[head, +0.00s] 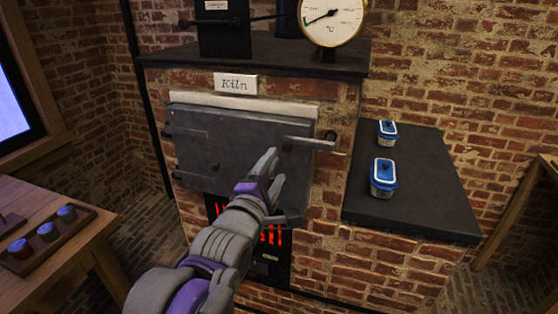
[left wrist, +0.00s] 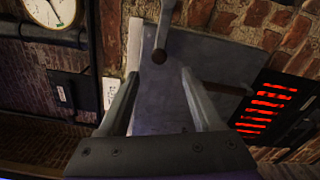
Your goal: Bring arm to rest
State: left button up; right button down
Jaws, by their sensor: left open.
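My left gripper (head: 275,172) is in front of the kiln's grey metal door (head: 215,150), near the door's handle (head: 312,143). In the left wrist view its two fingers (left wrist: 165,100) are spread apart with nothing between them. The grey door (left wrist: 165,95) shows behind the fingers, with the handle (left wrist: 166,30) above them. The door looks closed. I cannot tell whether the fingers touch it. My right gripper is not in view.
The brick kiln has a round dial gauge (head: 332,20) on top and a glowing red grate (head: 270,236) below the door. Two blue-lidded containers (head: 384,178) stand on the dark side ledge (head: 425,195). A wooden table (head: 60,255) at left holds a tray with small jars (head: 47,231).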

pick_arm(q)
jog(key=shift+s, duration=0.2)
jog(key=s+a+f+m+g+y, duration=0.2)
jog(key=s+a+f+m+g, duration=0.3)
jog(key=s+f, duration=0.6)
jog(key=s+a+f+m+g+y, duration=0.25)
jog(key=s+a+f+m, duration=0.45)
jog(key=f, duration=0.6)
jog(key=s+a+f+m+g+y, duration=0.1)
jog(key=s+a+f+m+g, duration=0.45)
jog(key=s+f, duration=0.6)
jog(key=w+r+p, duration=0.2)
jog(key=r+p, duration=0.5)
jog(key=r, duration=0.1)
jog(key=w+d+r+t+p, duration=0.1)
jog(key=r+p, duration=0.6)
jog(key=r, duration=0.1)
jog(key=shift+w, duration=0.35)
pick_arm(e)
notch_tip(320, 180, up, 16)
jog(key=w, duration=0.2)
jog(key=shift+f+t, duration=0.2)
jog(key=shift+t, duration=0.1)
pick_arm(q)
jog(key=shift+s, duration=0.15)
